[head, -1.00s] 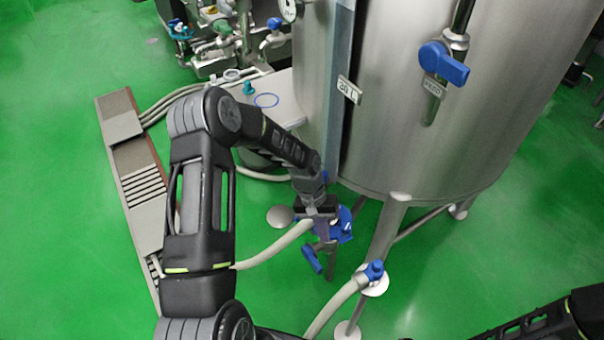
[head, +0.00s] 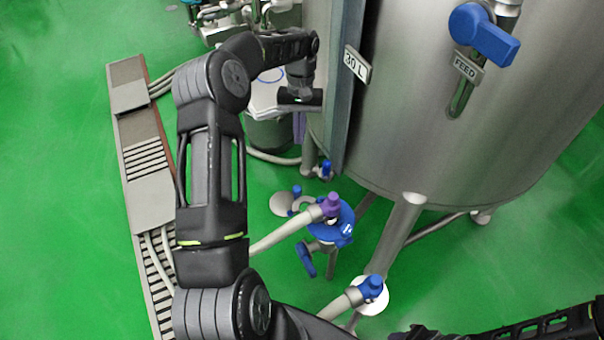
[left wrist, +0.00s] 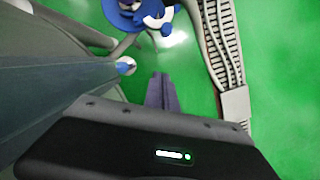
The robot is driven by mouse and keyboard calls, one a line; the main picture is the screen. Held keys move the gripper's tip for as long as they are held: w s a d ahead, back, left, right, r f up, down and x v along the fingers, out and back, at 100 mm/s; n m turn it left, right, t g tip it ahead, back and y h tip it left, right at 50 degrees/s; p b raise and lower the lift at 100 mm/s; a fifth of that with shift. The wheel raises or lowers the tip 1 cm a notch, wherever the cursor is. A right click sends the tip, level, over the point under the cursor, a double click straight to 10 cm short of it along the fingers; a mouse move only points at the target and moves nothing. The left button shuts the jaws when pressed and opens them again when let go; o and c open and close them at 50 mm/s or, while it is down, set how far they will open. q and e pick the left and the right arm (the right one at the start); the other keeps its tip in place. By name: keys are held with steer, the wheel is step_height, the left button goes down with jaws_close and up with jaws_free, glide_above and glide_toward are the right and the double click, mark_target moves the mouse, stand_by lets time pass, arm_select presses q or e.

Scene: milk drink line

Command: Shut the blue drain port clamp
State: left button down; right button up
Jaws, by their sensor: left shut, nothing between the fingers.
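My left gripper (head: 299,128) is raised beside the tank's left edge, its purple-grey fingers shut and empty; they also show in the left wrist view (left wrist: 162,92). Below it stands a blue round fitting (head: 345,214) under the tank, with a purple clamp (head: 331,205) at a hose end and a small blue clamp (head: 297,191) at its left. Another blue clamp (head: 326,169) sits at the tank's lower edge, and one more (head: 372,286) on a hose end at right. I cannot tell which is the drain port clamp. Only part of my right arm shows, at lower right.
The steel tank (head: 480,130) fills the right, with a blue feed handle (head: 484,36). Its leg (head: 399,240) stands right of the round fitting. A blue lever (head: 305,259) hangs below the fitting. A floor drain channel (head: 150,185) runs at left. Green floor (head: 60,200) is clear.

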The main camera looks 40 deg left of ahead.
arm_select(q)
steer(key=shift+s+r, duration=0.1)
steer(key=shift+r, duration=0.05)
steer(key=p, duration=0.1)
glide_toward(300, 197)
steer(key=w+a+f, duration=0.4)
steer(key=f, duration=0.1)
steer(key=s+d, duration=0.1)
steer(key=s+d+p, duration=0.1)
steer(key=s, duration=0.1)
steer(key=shift+f, duration=0.15)
